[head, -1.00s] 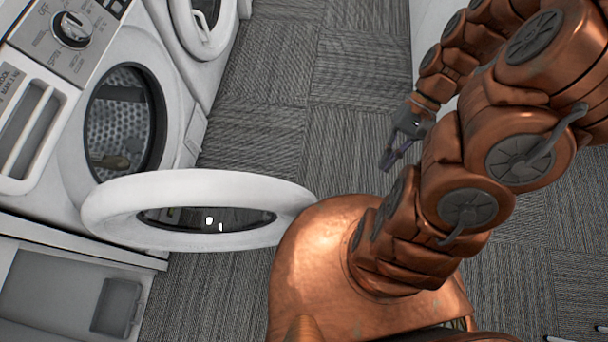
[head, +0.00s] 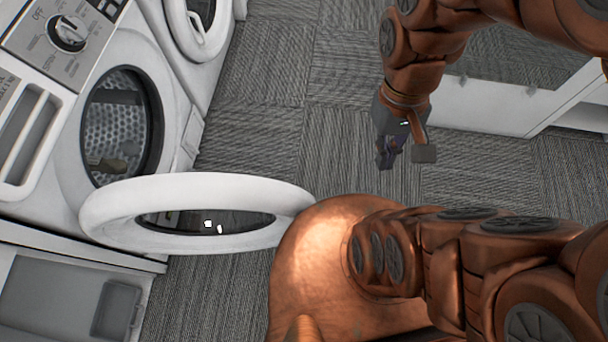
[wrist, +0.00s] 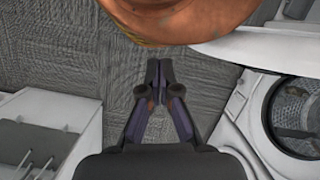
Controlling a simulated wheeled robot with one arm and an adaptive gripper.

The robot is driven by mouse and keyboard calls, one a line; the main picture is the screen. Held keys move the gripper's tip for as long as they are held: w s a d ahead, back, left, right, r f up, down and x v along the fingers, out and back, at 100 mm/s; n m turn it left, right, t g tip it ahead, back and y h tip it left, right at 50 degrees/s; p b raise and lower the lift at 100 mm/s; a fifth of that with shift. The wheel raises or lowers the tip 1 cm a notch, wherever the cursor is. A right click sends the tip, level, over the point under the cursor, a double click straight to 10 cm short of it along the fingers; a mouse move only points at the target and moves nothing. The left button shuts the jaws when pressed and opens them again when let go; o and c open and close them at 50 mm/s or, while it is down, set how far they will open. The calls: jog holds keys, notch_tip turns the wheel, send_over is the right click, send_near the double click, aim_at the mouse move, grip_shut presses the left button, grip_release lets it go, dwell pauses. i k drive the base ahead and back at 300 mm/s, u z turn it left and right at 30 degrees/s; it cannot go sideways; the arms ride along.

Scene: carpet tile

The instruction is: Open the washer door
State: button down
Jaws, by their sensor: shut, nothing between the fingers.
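The washer (head: 52,135) is a white front loader at the left of the head view. Its round door (head: 120,213) stands swung wide open, and the metal drum (head: 110,128) shows through the opening. The door's near side touches or overlaps my copper base in the picture. My gripper (head: 386,160) hangs over the carpet, well to the right of the door and apart from it. In the wrist view its two dark fingers (wrist: 159,72) meet at the tips with nothing between them. The washer opening (wrist: 300,112) shows at the right of the wrist view.
A second white machine with a round door (head: 205,28) stands beyond the washer. A white cabinet (head: 490,108) stands at the upper right. Grey carpet (head: 290,130) between them is clear. An open compartment (head: 60,300) lies at the lower left.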

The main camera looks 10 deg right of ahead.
aim_at(180, 214)
jog(key=k, duration=0.55)
jog(key=u, duration=1.4)
